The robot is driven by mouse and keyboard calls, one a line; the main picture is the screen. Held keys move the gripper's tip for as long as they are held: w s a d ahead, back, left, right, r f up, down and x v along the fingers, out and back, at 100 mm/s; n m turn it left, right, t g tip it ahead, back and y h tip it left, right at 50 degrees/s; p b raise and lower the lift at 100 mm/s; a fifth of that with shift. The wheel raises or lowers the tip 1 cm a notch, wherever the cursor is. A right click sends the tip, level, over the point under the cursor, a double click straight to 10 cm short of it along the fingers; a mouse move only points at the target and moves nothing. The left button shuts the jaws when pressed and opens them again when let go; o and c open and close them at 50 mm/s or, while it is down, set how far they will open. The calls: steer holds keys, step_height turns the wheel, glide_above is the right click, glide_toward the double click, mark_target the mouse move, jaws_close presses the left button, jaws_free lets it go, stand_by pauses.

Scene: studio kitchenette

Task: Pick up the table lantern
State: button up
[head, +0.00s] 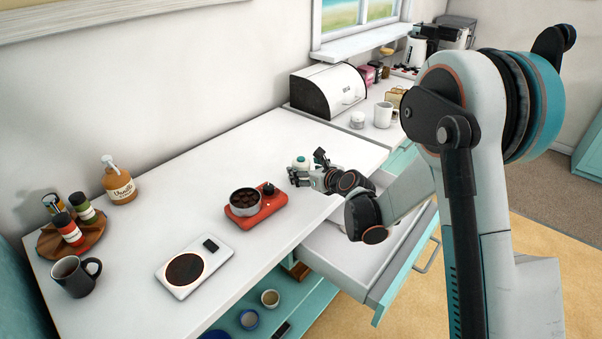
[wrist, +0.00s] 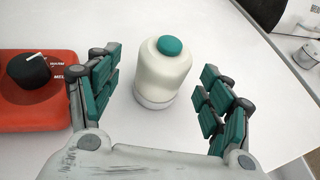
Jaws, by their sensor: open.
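The table lantern (wrist: 162,75) is a small cream, rounded body with a teal top and a white base. It stands upright on the white countertop. In the head view the lantern (head: 301,162) is at the counter's right part, partly hidden by my gripper. My gripper (head: 308,175) is low over the counter at the lantern. In the wrist view my gripper (wrist: 158,100) is open, with one teal-padded finger on each side of the lantern. Gaps show between both fingers and the lantern.
A red warmer (head: 256,207) with a black knob and a pan of dark pieces stands just left of the lantern. A white scale (head: 194,270) lies nearer. An open drawer (head: 350,251) juts out below my arm. A bread box (head: 328,91) stands behind.

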steer(key=b+x, duration=0.1)
steer(key=x, duration=0.3)
steer(key=shift+w+d+r, duration=0.1)
steer(key=shift+r, duration=0.1)
steer(key=shift+c, duration=0.6)
steer(key=c, duration=1.2)
steer(key=shift+c, duration=0.2)
